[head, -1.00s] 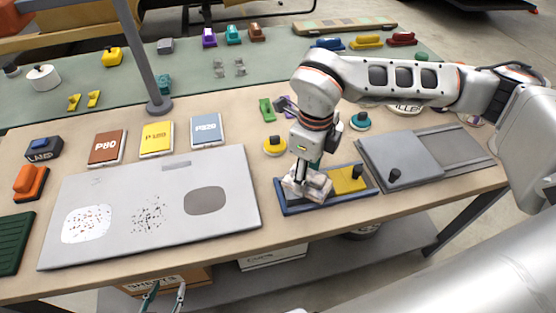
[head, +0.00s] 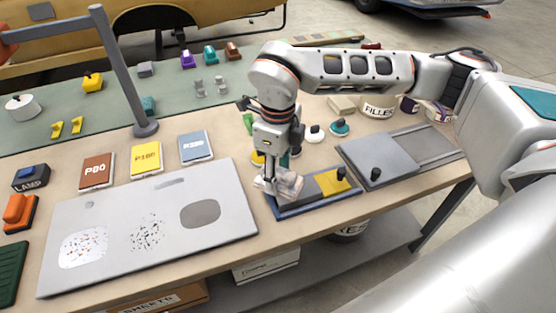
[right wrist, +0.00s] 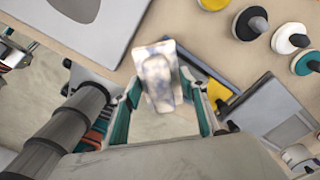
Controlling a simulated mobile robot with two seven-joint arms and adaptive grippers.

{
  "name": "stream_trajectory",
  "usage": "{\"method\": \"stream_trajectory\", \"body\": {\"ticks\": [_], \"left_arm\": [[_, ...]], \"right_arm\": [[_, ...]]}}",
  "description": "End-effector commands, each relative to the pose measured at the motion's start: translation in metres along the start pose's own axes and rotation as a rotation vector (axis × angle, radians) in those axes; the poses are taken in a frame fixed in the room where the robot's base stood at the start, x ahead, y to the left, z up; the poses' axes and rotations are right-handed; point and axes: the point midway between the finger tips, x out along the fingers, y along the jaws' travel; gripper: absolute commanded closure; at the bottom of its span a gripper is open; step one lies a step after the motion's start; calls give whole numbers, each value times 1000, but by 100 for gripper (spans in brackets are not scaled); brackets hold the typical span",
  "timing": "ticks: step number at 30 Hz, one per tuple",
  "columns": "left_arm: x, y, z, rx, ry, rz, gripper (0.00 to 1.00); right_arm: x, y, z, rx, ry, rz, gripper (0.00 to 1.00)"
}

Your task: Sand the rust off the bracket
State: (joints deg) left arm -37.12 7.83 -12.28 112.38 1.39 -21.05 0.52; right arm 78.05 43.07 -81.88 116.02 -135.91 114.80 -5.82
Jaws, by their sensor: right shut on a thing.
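My right gripper (head: 280,185) is shut on a pale, mottled blue-white piece (head: 291,184), which could be a folded cloth or a block. It also shows between the teal fingertips in the right wrist view (right wrist: 160,75). It is at the left end of a blue-rimmed tray (head: 318,206); I cannot tell if they touch. A grey panel (head: 120,205) at left carries a rust-speckled pale patch (head: 84,246), black specks (head: 148,233) and a dark grey oval (head: 200,215). I cannot single out a bracket. My left gripper is out of view.
Sheets marked P80 (head: 97,171), P180 (head: 146,159) and a blue one (head: 196,147) lie behind the panel. A lamp post (head: 125,70) rises behind them. A grey plate (head: 375,150) with a knob lies right of the tray. Knobbed discs (head: 340,128) stand behind.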

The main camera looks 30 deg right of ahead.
Motion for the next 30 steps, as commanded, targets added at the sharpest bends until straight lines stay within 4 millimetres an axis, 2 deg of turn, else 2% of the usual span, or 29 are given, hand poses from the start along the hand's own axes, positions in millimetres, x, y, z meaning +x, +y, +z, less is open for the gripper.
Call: {"method": "stream_trajectory", "body": {"ticks": [6,12,19,30], "left_arm": [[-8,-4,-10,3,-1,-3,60],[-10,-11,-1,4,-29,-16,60],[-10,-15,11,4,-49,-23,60],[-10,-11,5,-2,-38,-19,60]], "right_arm": [[-22,-4,4,3,-1,-1,78],[-35,-6,6,5,1,0,78],[-36,-6,6,5,1,0,78],[-36,-6,6,0,0,0,78]]}}
